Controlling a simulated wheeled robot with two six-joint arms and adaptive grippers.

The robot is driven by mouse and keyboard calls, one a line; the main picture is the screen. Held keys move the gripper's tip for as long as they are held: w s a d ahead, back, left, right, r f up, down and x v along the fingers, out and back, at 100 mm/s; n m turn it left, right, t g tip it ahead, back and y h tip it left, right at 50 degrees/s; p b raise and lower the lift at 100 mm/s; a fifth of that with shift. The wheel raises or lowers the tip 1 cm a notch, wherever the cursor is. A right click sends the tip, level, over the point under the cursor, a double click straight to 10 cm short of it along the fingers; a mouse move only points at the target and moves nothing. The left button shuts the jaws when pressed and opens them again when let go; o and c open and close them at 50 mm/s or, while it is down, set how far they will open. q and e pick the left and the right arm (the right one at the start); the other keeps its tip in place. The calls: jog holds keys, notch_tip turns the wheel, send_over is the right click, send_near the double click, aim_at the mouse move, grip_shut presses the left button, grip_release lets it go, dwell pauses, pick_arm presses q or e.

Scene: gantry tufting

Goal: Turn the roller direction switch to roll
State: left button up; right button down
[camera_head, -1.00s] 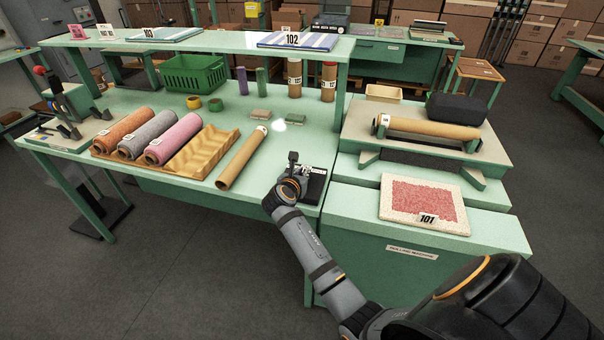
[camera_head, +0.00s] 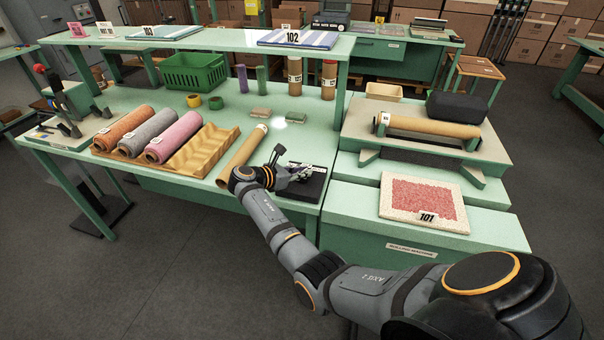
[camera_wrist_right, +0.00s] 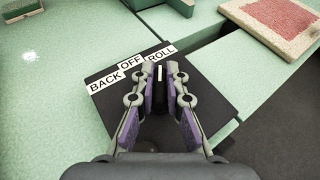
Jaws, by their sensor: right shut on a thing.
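The switch box (camera_head: 308,191) is a flat black panel near the front right of the green table. In the right wrist view, its white labels BACK, OFF and ROLL (camera_wrist_right: 160,53) run along its far edge. A dark knob with a white mark (camera_wrist_right: 159,74) stands between the fingers of my right gripper (camera_wrist_right: 163,76). The white mark points up in the picture, towards the ROLL label. My right gripper, also in the head view (camera_head: 300,174), is shut on the knob. The fingers hide part of the knob and panel. My left gripper is not in view.
A brown cardboard tube (camera_head: 240,158) lies just left of the switch box, close to my right wrist. The rolling machine (camera_head: 450,222) stands to the right, with a numbered red sample (camera_head: 423,196) on it. Rolled pieces (camera_head: 175,137) lie further left.

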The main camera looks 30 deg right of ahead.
jog(key=shift+f+m+g+b, duration=0.1)
jog(key=shift+m+g+b, duration=0.95)
jog(key=shift+g, duration=0.25)
jog(key=c, duration=1.4)
grip_release()
jog(key=v, duration=1.2)
